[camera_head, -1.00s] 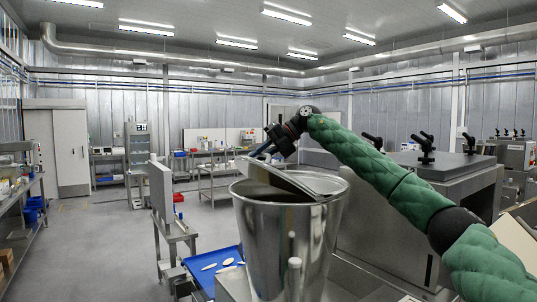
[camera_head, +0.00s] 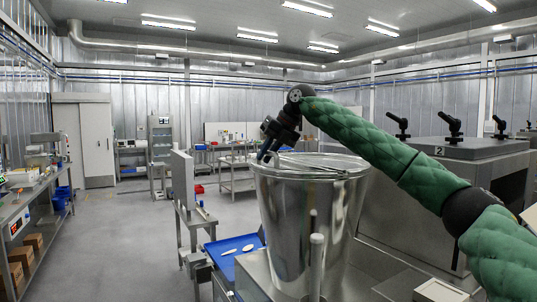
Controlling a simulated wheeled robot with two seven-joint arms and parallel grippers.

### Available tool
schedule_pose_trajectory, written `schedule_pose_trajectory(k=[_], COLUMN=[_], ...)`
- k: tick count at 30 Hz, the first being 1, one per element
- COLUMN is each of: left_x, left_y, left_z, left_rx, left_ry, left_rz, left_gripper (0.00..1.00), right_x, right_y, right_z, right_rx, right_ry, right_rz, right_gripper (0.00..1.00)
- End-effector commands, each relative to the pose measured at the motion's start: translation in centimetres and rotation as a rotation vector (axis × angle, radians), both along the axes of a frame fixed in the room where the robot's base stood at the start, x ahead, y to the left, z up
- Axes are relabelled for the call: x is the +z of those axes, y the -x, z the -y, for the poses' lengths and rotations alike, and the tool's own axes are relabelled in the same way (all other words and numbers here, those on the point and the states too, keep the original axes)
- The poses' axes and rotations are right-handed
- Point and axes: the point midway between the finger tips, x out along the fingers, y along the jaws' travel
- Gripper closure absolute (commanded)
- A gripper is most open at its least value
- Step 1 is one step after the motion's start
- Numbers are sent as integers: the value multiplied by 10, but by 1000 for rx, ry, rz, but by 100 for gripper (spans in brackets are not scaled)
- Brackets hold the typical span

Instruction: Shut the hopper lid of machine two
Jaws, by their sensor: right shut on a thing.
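The hopper (camera_head: 305,225) is a tall shiny metal bucket right of the picture's middle. Its round metal lid (camera_head: 318,163) lies nearly flat across the rim. I cannot tell whether the lid touches the rim all round. My right gripper (camera_head: 265,153) reaches over from the right, pointing down at the lid's left edge. It is shut on the lid there, though the dark fingers hide the exact grip. A grey machine body (camera_head: 438,192) marked "2" stands right of the hopper. My left gripper is not in view.
A blue tray (camera_head: 235,246) with a few pale pieces sits left of the hopper. An upright grey panel (camera_head: 183,180) stands behind it. A side bench (camera_head: 35,195) runs along the left. The floor between is clear.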

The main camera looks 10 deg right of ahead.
Motion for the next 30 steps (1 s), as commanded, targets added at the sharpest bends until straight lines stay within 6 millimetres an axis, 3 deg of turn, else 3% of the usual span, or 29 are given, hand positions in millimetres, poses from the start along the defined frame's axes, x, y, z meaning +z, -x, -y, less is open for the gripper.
schedule_pose_trajectory(k=[16, 17, 19, 30], left_x=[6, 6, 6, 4], left_y=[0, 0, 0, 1], left_z=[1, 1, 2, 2], left_rx=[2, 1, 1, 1], left_ry=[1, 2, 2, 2], left_rz=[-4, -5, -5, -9], left_gripper=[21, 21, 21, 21], right_x=[-4, -4, -4, 0], right_y=[0, 0, 0, 1], right_z=[-1, -1, -1, 1], right_rx=[0, 0, 0, -1], right_ry=[0, 0, 0, -1], right_rz=[-1, -1, -1, 0], right_gripper=[100, 80, 66, 64])
